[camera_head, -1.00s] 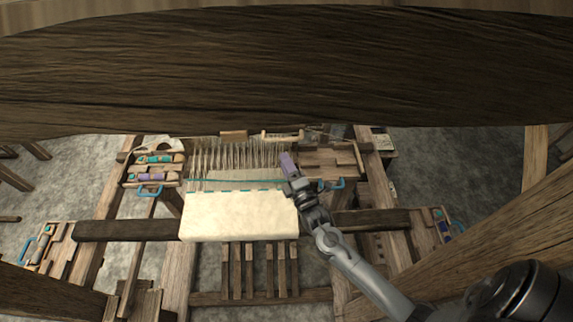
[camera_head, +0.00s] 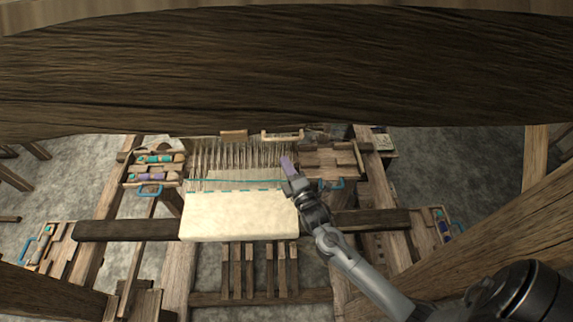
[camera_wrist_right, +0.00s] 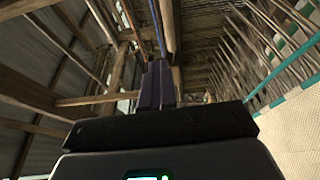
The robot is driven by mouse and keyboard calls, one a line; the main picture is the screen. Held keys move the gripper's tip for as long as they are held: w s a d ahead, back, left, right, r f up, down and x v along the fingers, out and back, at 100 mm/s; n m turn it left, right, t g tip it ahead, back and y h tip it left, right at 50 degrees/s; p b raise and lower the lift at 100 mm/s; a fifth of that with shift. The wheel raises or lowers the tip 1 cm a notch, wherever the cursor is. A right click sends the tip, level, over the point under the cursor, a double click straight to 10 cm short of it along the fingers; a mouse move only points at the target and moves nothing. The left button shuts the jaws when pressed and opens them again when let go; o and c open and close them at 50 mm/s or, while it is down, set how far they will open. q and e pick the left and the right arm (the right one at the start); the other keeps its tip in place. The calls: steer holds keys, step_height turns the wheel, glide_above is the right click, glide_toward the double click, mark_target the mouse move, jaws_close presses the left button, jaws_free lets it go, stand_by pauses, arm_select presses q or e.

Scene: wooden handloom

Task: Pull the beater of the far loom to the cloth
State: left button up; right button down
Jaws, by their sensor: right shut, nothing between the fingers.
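The cream cloth (camera_head: 240,216) lies across the front of the loom, with a dashed teal stripe along its far edge. A teal thread (camera_head: 235,181) crosses the pale warp threads (camera_head: 240,155) just beyond that edge. I cannot clearly pick out the beater. A light wooden handle (camera_head: 282,136) stands behind the warp; I cannot tell what it belongs to. My right gripper (camera_head: 287,162) is shut and empty at the warp's right side, short of that handle. Its purple fingers (camera_wrist_right: 157,84) lie together in the right wrist view, with cloth (camera_wrist_right: 298,135) to the right. My left gripper is out of view.
A big dark beam (camera_head: 280,70) spans the upper picture and hides what is behind it. A tray (camera_head: 155,184) of colored shuttles sits left of the warp. A wooden shelf (camera_head: 328,160) with a blue handle (camera_head: 334,184) lies just right of my gripper.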

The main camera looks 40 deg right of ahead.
stand_by(0.3)
steer(key=c, duration=1.1)
jaws_free()
steer(key=shift+s, duration=0.15)
steer(key=b+v, duration=0.1)
steer(key=v, duration=0.9)
steer(key=shift+s+b, duration=0.25)
steer(key=shift+b, duration=0.05)
steer(key=shift+a+f, duration=0.1)
